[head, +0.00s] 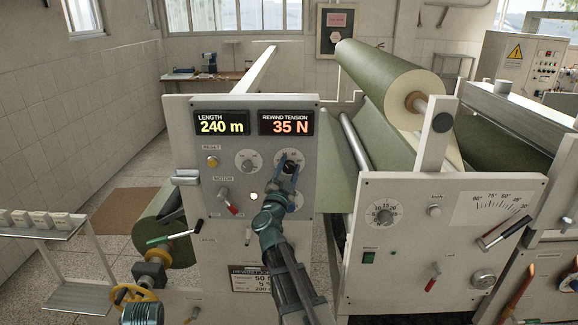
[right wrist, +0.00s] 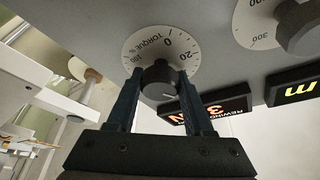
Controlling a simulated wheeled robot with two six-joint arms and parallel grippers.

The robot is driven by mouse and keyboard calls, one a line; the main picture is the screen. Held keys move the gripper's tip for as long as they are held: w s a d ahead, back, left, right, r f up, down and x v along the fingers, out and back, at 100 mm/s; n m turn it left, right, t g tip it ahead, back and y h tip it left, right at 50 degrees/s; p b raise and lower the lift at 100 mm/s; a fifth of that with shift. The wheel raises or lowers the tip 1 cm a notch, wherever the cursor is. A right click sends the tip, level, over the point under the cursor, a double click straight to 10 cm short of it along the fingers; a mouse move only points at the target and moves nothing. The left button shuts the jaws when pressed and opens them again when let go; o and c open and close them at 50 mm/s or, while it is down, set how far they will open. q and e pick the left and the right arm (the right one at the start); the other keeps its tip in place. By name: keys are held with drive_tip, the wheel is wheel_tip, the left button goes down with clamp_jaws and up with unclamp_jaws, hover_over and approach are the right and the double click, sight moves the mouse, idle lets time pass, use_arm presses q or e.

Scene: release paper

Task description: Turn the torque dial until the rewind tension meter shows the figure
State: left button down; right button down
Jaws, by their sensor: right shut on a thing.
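The torque dial is a dark round knob (right wrist: 160,88) on a white scale plate marked TORQUE % in the right wrist view. In the head view its plate (head: 281,156) is mostly hidden behind my right gripper (head: 287,168). The two dark fingers of my right gripper (right wrist: 160,80) are shut on the knob, one on each side. The rewind tension meter (head: 287,122) reads 35 N in orange. It shows upside down and partly hidden in the right wrist view (right wrist: 212,110). My left gripper is not in view.
The length display (head: 221,123) reads 240 m. A smaller dial (head: 248,161), a yellow reset button (head: 212,161) and a red motor switch (head: 228,200) are near the torque dial. A placard (head: 250,281) below is partly hidden by my arm. A paper roll (head: 380,75) lies behind.

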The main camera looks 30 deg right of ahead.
drive_tip(key=shift+r+m+g, duration=0.1)
drive_tip(key=shift+m+g, duration=0.2)
drive_tip(key=shift+m, duration=0.5)
drive_tip(key=shift+m+p, duration=0.3)
drive_tip(key=shift+m, duration=0.1)
drive_tip(key=shift+c, duration=1.4)
unclamp_jaws()
drive_tip(key=b+v, duration=0.3)
drive_tip(key=v, duration=1.1)
drive_tip(key=shift+b, duration=0.3)
drive_tip(key=shift+w, duration=0.15)
